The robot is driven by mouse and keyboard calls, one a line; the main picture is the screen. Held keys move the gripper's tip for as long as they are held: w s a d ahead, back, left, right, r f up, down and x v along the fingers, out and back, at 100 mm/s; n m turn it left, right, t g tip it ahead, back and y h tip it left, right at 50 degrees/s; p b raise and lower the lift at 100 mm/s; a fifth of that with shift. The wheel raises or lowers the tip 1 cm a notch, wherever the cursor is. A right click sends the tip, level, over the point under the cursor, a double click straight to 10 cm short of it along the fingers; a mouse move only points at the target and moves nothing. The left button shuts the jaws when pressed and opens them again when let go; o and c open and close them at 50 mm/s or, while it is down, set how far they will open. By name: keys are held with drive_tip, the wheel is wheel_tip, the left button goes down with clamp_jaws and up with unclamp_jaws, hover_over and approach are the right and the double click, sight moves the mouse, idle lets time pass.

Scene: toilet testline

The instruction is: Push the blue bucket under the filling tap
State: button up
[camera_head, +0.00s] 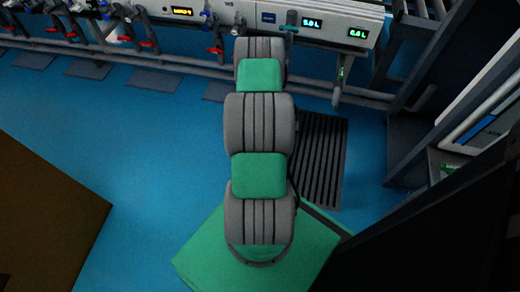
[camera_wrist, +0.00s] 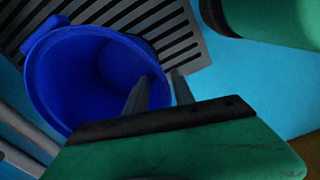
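The blue bucket (camera_wrist: 88,75) shows in the wrist view, open side toward the camera, against a dark slatted floor grate (camera_wrist: 165,25). It is hidden behind my arm in the head view. My gripper's dark fingers (camera_wrist: 160,85) overlap the bucket's right rim in the wrist view; whether they touch it I cannot tell. In the head view a vertical spout with a green part (camera_head: 340,75), possibly the filling tap, hangs from the panel near the grate's far end.
A wall panel with lit displays (camera_head: 313,23) and several red-handled valves (camera_head: 147,43) runs along the back. A grey pipe (camera_head: 150,57) runs low before it. A dark frame and shelf (camera_head: 440,165) stand right. A brown surface (camera_head: 45,215) lies left; blue floor between is clear.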

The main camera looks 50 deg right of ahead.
drive_tip(key=shift+c, duration=0.4)
clamp_jaws()
idle(0.9)
